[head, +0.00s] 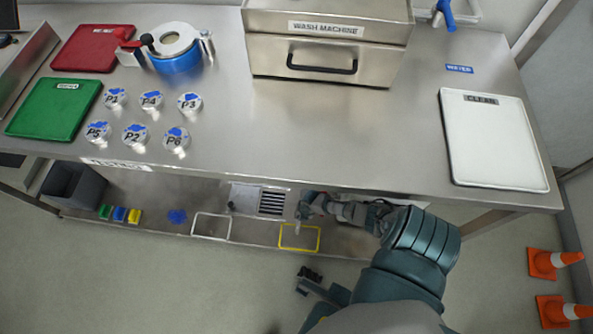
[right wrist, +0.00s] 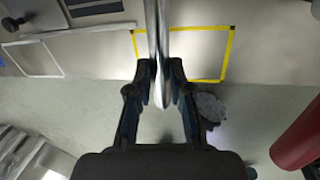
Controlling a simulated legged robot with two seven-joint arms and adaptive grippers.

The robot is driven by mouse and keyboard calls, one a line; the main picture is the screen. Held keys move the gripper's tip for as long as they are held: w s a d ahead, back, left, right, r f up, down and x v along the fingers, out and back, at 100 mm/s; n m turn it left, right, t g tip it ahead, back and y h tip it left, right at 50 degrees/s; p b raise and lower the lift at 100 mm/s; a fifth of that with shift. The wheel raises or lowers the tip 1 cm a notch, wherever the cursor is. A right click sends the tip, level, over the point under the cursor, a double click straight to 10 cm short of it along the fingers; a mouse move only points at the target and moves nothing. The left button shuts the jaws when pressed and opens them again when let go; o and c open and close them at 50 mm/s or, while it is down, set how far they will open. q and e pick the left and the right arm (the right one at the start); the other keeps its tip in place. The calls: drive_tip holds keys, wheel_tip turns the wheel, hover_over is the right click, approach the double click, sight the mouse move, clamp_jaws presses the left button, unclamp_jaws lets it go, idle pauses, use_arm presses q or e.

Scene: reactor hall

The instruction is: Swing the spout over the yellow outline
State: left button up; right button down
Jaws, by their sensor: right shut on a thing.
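The spout is a slim shiny metal tube (right wrist: 157,40) that runs down between the fingers of my right gripper in the right wrist view. My right gripper (head: 302,212) is shut on it, at the lower shelf under the counter. In the right wrist view the gripper (right wrist: 162,85) has one finger on each side of the tube. The yellow outline (head: 298,250) lies on the lower shelf, close to the gripper. In the right wrist view the tube crosses the left part of the yellow outline (right wrist: 227,55).
A white outline (head: 211,240) lies left of the yellow one. A drain grate (head: 271,203) sits behind them. The counter edge overhangs the shelf. Small coloured blocks (head: 120,214) and a grey bin (head: 76,187) are further left. Orange cones (head: 553,262) stand on the floor at right.

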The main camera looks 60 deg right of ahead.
drive_tip(key=shift+s+d+n, duration=0.2)
drive_tip(key=shift+s+n, duration=0.1)
drive_tip(key=shift+s, duration=0.05)
drive_tip(key=c, duration=1.1)
unclamp_jaws()
drive_tip(key=shift+w+f, duration=0.1)
drive_tip(key=shift+o, duration=0.2)
wheel_tip(320, 180, up, 7)
drive_tip(key=s, duration=0.1)
drive_tip(key=shift+s+d, duration=0.15)
drive_tip(key=shift+d, duration=0.15)
